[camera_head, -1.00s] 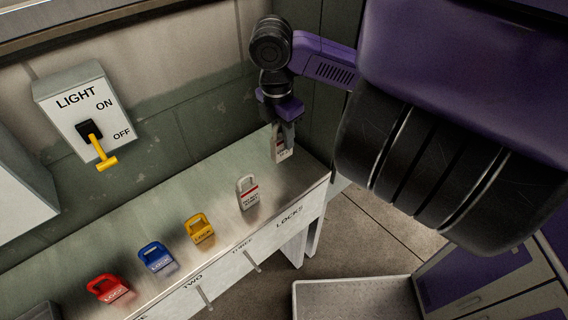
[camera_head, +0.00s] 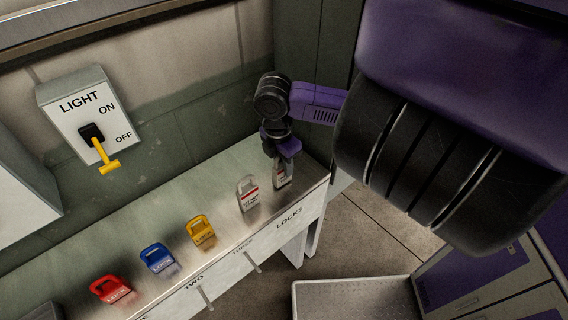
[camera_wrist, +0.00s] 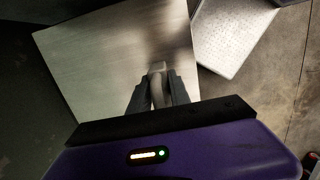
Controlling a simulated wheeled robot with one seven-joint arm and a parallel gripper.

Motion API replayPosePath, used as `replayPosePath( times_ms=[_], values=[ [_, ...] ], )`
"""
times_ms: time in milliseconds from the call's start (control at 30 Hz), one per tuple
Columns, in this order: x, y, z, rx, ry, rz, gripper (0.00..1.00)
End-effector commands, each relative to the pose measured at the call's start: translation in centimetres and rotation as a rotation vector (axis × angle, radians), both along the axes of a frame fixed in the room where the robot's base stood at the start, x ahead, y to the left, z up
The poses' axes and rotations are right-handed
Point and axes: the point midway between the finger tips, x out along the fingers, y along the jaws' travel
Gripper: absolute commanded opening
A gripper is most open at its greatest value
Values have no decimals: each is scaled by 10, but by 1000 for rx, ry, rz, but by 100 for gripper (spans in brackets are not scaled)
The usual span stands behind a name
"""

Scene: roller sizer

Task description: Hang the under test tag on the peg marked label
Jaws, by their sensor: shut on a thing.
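My gripper (camera_head: 284,162) is shut on a white tag (camera_head: 283,178) with dark and reddish print too small to read. It holds the tag upright, low over the right end of the grey shelf (camera_head: 222,173). Whether the tag's lower edge touches the shelf, I cannot tell. In the wrist view the pale top of the tag (camera_wrist: 157,67) shows between the two fingers. A second white tag (camera_head: 248,194) with a red band stands just left of it on the shelf. No peg marked label can be made out.
A light switch box (camera_head: 88,113) is on the wall. A grey tray (camera_head: 352,298) stands lower right.

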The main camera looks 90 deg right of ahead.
Motion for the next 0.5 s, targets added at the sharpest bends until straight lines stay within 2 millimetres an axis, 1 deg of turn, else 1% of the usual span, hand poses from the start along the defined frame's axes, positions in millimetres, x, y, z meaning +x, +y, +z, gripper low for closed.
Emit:
replayPosePath(
  times_ms=[233,267,333,367,500],
  values=[
    [0,0,-6,-1,1,0,0],
    [0,0,-5,-1,1,0,29],
    [0,0,-5,0,0,0,43],
    [0,0,-5,0,0,0,45],
    [0,0,-5,0,0,0,45]
  ],
)
